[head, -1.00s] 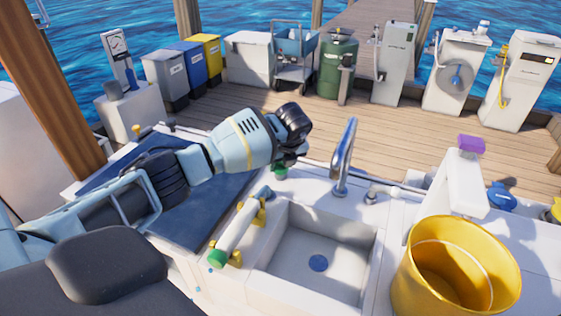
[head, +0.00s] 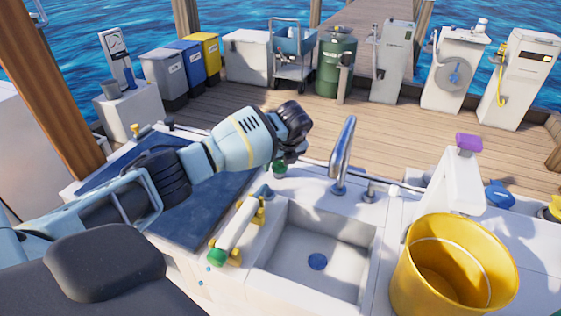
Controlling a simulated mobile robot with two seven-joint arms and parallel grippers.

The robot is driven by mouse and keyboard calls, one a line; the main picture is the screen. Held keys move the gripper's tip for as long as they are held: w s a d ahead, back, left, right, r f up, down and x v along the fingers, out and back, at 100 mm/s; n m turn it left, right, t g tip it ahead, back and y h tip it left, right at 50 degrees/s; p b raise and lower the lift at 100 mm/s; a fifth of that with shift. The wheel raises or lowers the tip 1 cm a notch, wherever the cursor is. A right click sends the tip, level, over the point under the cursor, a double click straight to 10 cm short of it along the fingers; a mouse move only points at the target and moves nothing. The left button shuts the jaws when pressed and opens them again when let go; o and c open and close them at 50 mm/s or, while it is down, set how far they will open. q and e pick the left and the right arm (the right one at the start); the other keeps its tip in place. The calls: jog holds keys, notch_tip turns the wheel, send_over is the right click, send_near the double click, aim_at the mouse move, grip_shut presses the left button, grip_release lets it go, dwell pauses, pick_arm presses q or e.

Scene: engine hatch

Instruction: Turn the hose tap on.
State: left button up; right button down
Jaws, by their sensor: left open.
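A small green knob (head: 280,169) stands on the white counter behind the sink, just below my left gripper. It may be the hose tap, but I cannot tell for sure. A chrome faucet (head: 344,152) rises behind the sink, with a small chrome fitting (head: 370,190) beside it. My left gripper (head: 287,157) is open and hangs above the green knob. Its wrist hides most of the fingers, so I cannot tell whether they touch the knob. My right gripper is not in view.
A white sink (head: 310,262) is in the counter. A white tube with green end (head: 236,232) lies on yellow holders to its left. A yellow bucket (head: 410,265) and a white post with a purple top (head: 470,143) stand to the right. A dark blue mat (head: 205,220) lies left.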

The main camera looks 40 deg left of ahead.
pick_arm(q)
jog(key=v, duration=0.7)
jog(key=shift+r+p, duration=0.35)
jog(key=shift+r, duration=0.05)
jog(key=shift+r, duration=0.1)
